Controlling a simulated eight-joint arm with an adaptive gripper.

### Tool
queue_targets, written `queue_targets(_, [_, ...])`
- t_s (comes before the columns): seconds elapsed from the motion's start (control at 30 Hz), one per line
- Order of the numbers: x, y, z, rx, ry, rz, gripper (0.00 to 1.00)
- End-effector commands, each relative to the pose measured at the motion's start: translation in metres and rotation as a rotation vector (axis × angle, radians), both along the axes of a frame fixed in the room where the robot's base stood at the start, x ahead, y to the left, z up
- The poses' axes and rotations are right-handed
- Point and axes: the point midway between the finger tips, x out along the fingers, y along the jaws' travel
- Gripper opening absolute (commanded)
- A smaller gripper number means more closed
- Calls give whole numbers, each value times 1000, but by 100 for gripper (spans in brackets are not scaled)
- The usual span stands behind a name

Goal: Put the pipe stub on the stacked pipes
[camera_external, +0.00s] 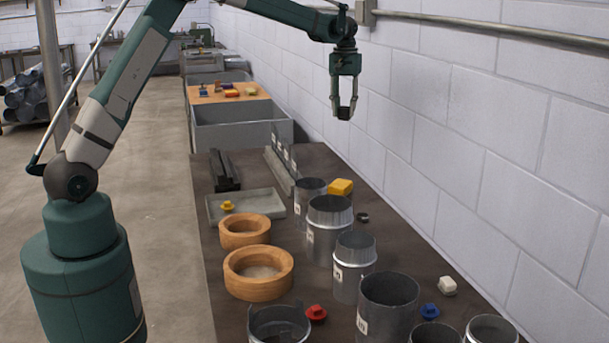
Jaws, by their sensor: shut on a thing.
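My gripper (343,110) is high over the far right part of the dark table, near the wall, pointing down. Its fingers are shut on a small dark piece, too small to identify surely as the pipe stub. Grey metal pipe pieces stand upright on the table below and nearer the camera: a slim one (310,200), a wider one with a collar (328,240), one with a narrower top (354,278) and a wide open one (387,310). I cannot tell which are the stacked pipes. Several more pipes lie piled on a rack (28,98) at the far left.
Two wooden rings (245,232) (258,289) and a grey tray (270,205) with a yellow knob lie left of the pipes. Yellow (341,186), red (316,313), blue (430,311) and white (447,286) small pieces sit among them. The wall (480,130) borders the right.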

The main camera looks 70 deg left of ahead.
Motion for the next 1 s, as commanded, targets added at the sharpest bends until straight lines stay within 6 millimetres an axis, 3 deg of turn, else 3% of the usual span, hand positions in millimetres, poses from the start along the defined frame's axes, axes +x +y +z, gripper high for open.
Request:
queue_targets(0.03, [10, -19, 1, 0, 0, -19, 15])
queue_targets(0.5, [71, -173, 1, 0, 0, -160, 15])
queue_targets(1.0, [106, -346, 1, 0, -1, -311, 15])
